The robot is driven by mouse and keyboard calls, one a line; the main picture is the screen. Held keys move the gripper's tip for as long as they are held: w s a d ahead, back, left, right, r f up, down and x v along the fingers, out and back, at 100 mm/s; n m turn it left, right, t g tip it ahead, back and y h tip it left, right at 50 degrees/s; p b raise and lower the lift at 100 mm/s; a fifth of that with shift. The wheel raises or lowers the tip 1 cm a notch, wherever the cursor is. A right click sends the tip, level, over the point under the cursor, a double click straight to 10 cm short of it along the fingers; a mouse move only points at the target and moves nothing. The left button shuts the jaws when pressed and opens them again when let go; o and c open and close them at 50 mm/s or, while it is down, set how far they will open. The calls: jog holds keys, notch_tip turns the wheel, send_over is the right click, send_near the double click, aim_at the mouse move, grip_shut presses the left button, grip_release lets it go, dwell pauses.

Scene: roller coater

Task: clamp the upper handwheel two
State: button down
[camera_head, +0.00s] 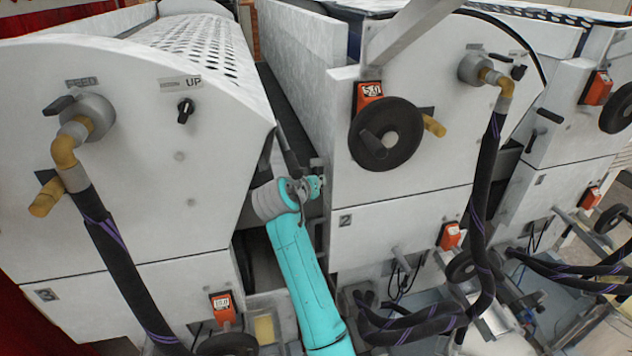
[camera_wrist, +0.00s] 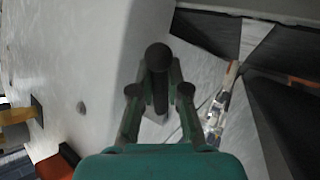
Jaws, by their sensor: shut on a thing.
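Upper handwheel two (camera_head: 404,122) is a black disc with a stub handle on the white panel marked 2, below an orange counter (camera_head: 369,94). My gripper (camera_head: 316,187) is at the panel's lower left edge in the head view, apart from the wheel in the picture. In the wrist view my gripper (camera_wrist: 158,92) has its green, dark-tipped fingers close together. A dark round-ended piece (camera_wrist: 158,57) shows between and above the two lower tips. I cannot tell what it belongs to. No handwheel can be made out between the fingers there.
The panel of unit 3 (camera_head: 130,150) stands close on the left. A black hose (camera_head: 480,200) hangs to the right of the wheel, and a yellow handle (camera_head: 434,125) sticks out beside it. Lower handwheels and hoses crowd the bottom. A narrow gap separates the units.

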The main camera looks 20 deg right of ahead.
jog(key=c, duration=1.4)
grip_release()
jog(key=v, duration=1.2)
